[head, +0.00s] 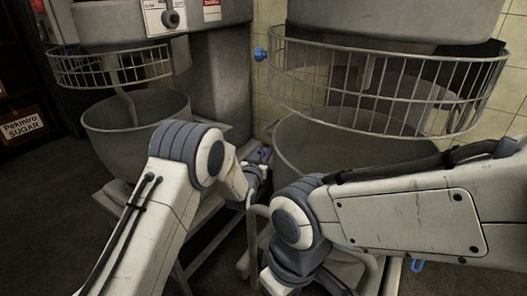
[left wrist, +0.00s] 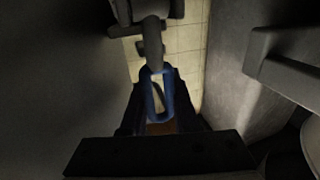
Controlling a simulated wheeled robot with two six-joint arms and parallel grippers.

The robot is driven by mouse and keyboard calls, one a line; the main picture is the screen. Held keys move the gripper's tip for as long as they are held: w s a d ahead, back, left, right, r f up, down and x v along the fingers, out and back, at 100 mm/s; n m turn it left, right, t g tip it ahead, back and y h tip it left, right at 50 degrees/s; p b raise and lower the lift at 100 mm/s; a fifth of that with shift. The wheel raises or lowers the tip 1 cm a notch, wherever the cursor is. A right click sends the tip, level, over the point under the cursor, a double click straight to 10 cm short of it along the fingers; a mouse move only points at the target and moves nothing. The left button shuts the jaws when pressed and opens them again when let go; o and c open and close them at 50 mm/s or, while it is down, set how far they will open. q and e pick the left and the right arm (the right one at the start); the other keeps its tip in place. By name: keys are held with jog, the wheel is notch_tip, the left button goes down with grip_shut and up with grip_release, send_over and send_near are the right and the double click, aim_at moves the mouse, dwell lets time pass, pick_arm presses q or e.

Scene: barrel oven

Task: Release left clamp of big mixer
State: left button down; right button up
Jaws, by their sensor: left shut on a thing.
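The big mixer stands at the right in the head view, with its large grey bowl (head: 330,150) under a wire guard (head: 390,105). My left gripper (head: 262,157) is low at the left side of this bowl, small and partly hidden in the head view. In the left wrist view, a blue loop handle of the left clamp (left wrist: 148,98) sits between the fingers of my left gripper (left wrist: 158,118), which is shut on it. A grey rod (left wrist: 153,48) leads away from the loop. My right arm crosses in front of the big mixer; its gripper is out of frame.
A smaller mixer with a bowl (head: 135,118) stands at the left. Another blue handle (head: 416,265) shows low at the right of the big mixer. Grey surfaces flank my left gripper closely.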

pick_arm(q)
jog(key=shift+a, duration=0.25)
jog(key=shift+f+b, duration=0.15)
jog(key=shift+b, duration=0.4)
jog(key=shift+s+a+r+n+t+h+b, duration=0.15)
jog(key=shift+s+a+n+t+b, duration=0.4)
jog(key=shift+t+b, duration=1.05)
jog(key=shift+s+a+r+n+t+h+b, duration=0.1)
jog(key=shift+s+a+n+t+b, duration=0.5)
jog(key=shift+b, duration=1.85)
jog(key=shift+s+a+r+n+t+h+b, duration=0.2)
jog(key=shift+s+t+b, duration=0.55)
jog(key=shift+t+b, duration=0.95)
jog(key=shift+f+g+b, duration=0.15)
jog(key=shift+g+b, duration=0.2)
jog(key=shift+g, duration=0.05)
jog(key=c, duration=0.9)
grip_release()
